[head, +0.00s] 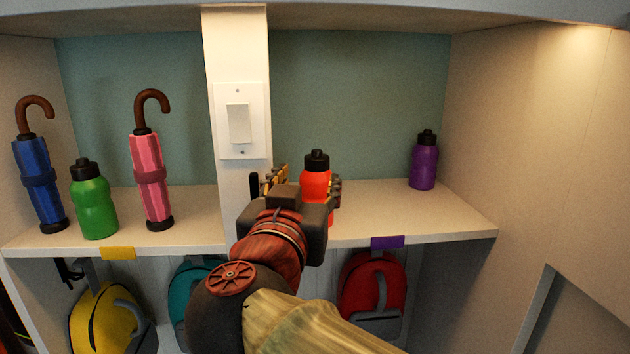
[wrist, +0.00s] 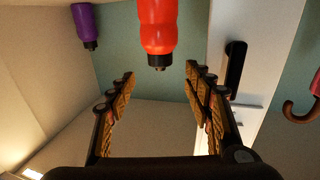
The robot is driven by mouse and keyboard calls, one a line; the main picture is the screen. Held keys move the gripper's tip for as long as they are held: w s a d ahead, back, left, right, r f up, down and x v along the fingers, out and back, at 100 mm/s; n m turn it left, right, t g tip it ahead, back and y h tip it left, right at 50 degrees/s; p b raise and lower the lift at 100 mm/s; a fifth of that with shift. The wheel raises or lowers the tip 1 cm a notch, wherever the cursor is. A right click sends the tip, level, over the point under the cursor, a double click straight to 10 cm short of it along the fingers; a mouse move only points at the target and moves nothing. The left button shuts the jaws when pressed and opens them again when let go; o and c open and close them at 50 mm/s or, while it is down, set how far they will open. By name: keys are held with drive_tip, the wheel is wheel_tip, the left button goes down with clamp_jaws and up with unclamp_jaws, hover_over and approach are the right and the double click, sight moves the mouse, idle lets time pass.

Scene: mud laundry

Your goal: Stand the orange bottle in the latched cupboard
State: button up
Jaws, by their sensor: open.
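The orange bottle (head: 316,180), red-orange with a black cap, stands upright on the shelf just right of the white post. In the wrist view, where the scene appears upside down, the bottle (wrist: 158,28) shows at the top, lined up with the gap between my fingers and seemingly just beyond their tips. My gripper (head: 308,184) is open and empty in front of the bottle; both fingers show in the wrist view (wrist: 161,75). It hides the lower part of the bottle in the head view. I cannot make out a latched cupboard in either view.
A purple bottle (head: 424,163) stands farther right on the shelf (head: 460,222). The white post (head: 236,60) with a switch is close left. Left of it stand a green bottle (head: 94,202), a pink umbrella (head: 149,180) and a blue umbrella (head: 39,185). Backpacks hang below.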

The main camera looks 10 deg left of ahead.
drive_tip(key=shift+s, duration=0.2)
drive_tip(key=s+d+f+g, duration=0.4)
drive_tip(key=s+d+f, duration=0.2)
drive_tip(key=d+f, duration=0.3)
drive_tip(key=s+d+f+g, duration=0.4)
drive_tip(key=s+d+f, duration=0.2)
drive_tip(key=d+f, duration=0.4)
drive_tip(key=s+d+f+g, duration=0.4)
drive_tip(key=d+f, duration=0.5)
drive_tip(key=f, duration=0.6)
drive_tip(key=shift+s+d+f, duration=0.3)
drive_tip(key=shift+s+d, duration=0.1)
drive_tip(key=shift+s, duration=0.6)
